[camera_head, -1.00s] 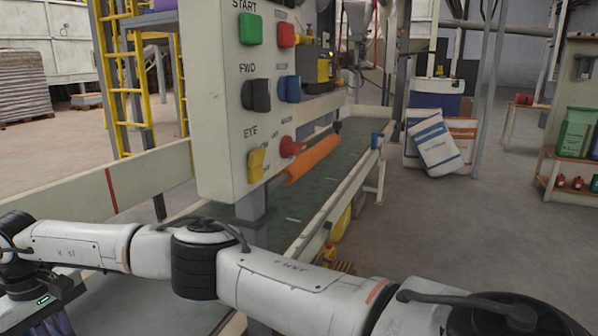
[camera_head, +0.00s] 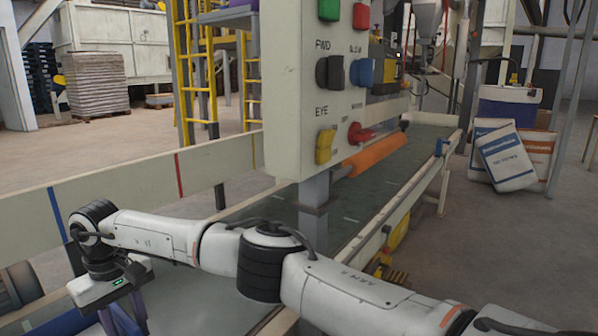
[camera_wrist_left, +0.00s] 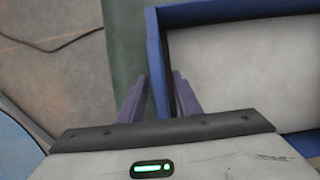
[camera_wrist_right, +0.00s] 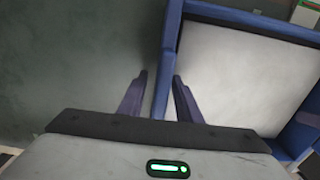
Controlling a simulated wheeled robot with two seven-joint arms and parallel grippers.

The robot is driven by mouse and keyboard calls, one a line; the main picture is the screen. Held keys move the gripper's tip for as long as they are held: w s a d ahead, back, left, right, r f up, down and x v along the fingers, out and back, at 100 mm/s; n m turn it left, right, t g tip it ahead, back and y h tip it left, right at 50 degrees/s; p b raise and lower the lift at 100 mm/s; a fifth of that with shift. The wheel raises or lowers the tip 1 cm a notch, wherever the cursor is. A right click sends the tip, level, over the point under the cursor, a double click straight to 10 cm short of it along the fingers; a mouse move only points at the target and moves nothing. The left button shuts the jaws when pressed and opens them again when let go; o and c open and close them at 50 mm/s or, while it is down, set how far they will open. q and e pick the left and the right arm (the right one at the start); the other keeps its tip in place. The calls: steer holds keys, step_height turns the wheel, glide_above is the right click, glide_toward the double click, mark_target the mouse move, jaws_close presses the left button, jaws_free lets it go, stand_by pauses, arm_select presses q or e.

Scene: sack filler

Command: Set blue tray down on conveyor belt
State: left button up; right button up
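The blue tray has blue walls and a pale, plain inside. Its wall (camera_wrist_left: 156,45) runs between the fingers of my left gripper (camera_wrist_left: 159,78) in the left wrist view. In the right wrist view another part of its wall (camera_wrist_right: 170,35) runs between the fingers of my right gripper (camera_wrist_right: 162,76). The conveyor belt (camera_head: 375,188) is dark green. Tray height over it is unclear.
A control panel (camera_head: 290,80) on a grey post stands over the belt, close beyond my right arm. An orange roller (camera_head: 375,155) crosses the belt behind it. A cream side rail (camera_head: 130,195) runs along the far left side. Sacks (camera_head: 508,160) lean beyond the belt.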

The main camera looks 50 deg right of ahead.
arm_select(q)
steer(key=v, duration=1.1)
steer(key=shift+r, duration=0.35)
steer(key=shift+s+r, duration=0.15)
arm_select(e)
steer(key=shift+r, duration=0.25)
step_height(320, 180, up, 12)
steer(key=shift+f, duration=0.2)
arm_select(q)
steer(key=shift+o, duration=0.4)
steer(key=shift+r+p, duration=0.2)
steer(key=shift+p, duration=0.85)
arm_select(e)
step_height(320, 180, up, 2)
arm_select(q)
steer(key=shift+f, duration=0.2)
